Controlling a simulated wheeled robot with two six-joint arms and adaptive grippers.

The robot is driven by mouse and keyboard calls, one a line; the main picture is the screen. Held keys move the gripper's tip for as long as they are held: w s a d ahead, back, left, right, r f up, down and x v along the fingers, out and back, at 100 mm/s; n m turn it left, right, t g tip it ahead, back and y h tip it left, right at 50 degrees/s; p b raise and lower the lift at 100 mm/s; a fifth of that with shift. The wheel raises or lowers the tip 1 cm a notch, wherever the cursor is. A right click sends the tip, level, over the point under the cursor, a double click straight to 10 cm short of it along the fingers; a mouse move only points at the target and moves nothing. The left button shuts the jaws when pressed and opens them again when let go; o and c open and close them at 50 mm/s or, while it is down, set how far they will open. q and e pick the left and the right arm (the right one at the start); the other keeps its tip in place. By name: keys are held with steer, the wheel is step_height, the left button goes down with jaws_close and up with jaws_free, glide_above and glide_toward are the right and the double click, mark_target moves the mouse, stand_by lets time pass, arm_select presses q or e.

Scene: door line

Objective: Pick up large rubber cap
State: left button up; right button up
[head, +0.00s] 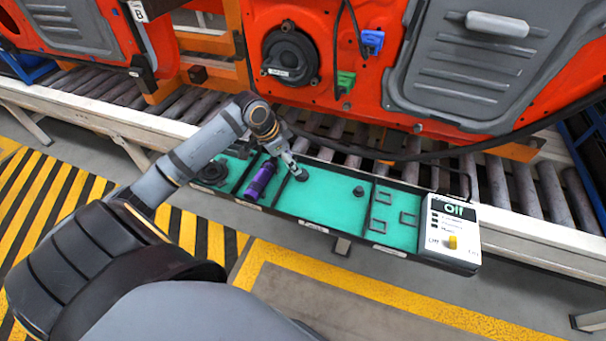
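A dark rubber cap (302,175) is at the tip of my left gripper (295,168), over the teal parts tray (325,204). It looks like the larger of two dark caps. The fingers reach down to it from the upper left, and I cannot tell whether they grip it or whether it is lifted off the tray floor. A smaller dark cap (359,191) stands upright farther right in the same compartment. My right gripper is not in view.
A purple cylinder (261,180) and a black round part (213,173) lie in the tray's left compartments. Black square frames (380,197) and a control box (450,231) are at the right. Orange door panels (340,60) hang behind, above the roller conveyor (500,182).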

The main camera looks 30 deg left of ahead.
mark_target(302, 175)
arm_select(q)
steer(key=x, duration=0.2)
steer(key=shift+w+f, duration=0.15)
steer(key=shift+f, duration=0.25)
steer(key=b+x, duration=0.1)
steer(key=x, duration=0.3)
steer(key=shift+w, duration=0.15)
steer(key=shift+w+d+f, duration=0.1)
steer(key=shift+w+f, duration=0.05)
steer(key=shift+f, duration=0.25)
steer(key=c, duration=0.6)
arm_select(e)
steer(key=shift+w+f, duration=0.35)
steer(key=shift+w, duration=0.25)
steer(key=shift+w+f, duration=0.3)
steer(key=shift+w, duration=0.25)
